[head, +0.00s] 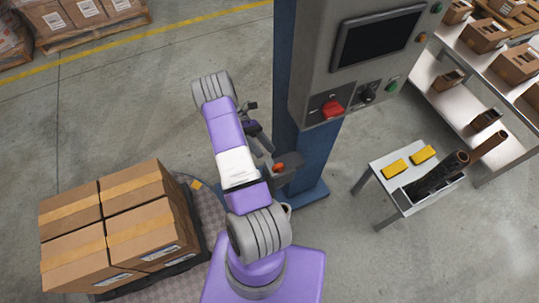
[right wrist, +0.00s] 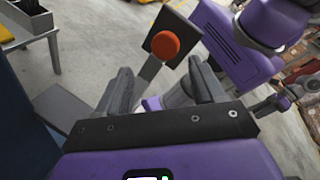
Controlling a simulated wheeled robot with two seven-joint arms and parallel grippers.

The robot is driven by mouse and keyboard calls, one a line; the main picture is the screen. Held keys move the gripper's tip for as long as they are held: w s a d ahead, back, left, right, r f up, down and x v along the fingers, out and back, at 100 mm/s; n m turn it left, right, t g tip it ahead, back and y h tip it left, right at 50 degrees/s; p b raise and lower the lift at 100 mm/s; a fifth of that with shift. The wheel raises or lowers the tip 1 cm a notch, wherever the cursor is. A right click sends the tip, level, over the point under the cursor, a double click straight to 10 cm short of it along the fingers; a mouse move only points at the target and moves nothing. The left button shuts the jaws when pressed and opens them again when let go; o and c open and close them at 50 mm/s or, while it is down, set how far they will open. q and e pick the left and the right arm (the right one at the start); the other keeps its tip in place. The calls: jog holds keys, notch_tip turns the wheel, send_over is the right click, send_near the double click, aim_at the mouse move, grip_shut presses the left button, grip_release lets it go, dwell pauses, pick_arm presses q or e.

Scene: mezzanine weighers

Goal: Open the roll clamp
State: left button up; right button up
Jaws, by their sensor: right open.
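An orange-red round knob (head: 279,166) shows at the foot of the blue column, on a dark part that my arm partly hides. In the right wrist view the knob (right wrist: 165,45) sits on a dark square plate with a flat grey metal strip (right wrist: 149,71) below it. I take this for the roll clamp's control, but the clamp itself I cannot make out. My right gripper (head: 264,146) is open and empty, just up and left of the knob. In the wrist view its fingers (right wrist: 160,72) are spread, with the knob beyond their tips. My left gripper is not in view.
A grey control panel (head: 310,72) with a dark screen and red switch stands on the blue column (head: 284,50). Boxes (head: 112,228) stand on a platform at left. A small table (head: 388,158) holds yellow blocks and dark rolls. Shelving (head: 470,115) is at right.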

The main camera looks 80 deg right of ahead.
jog(key=shift+v, duration=1.05)
jog(key=w+a+f+t+h, duration=0.3)
jog(key=w+a+f, duration=0.3)
jog(key=a+f, duration=0.3)
jog(key=w+a+f+t+h, duration=0.25)
jog(key=w+a+f, duration=0.4)
jog(key=a, duration=0.45)
jog(key=w+a+m+t, duration=0.2)
jog(key=a+t, duration=0.5)
jog(key=a, duration=1.3)
jog(key=shift+w+r+m, duration=0.35)
jog(key=shift+r+m, duration=0.1)
jog(key=shift+m, duration=0.05)
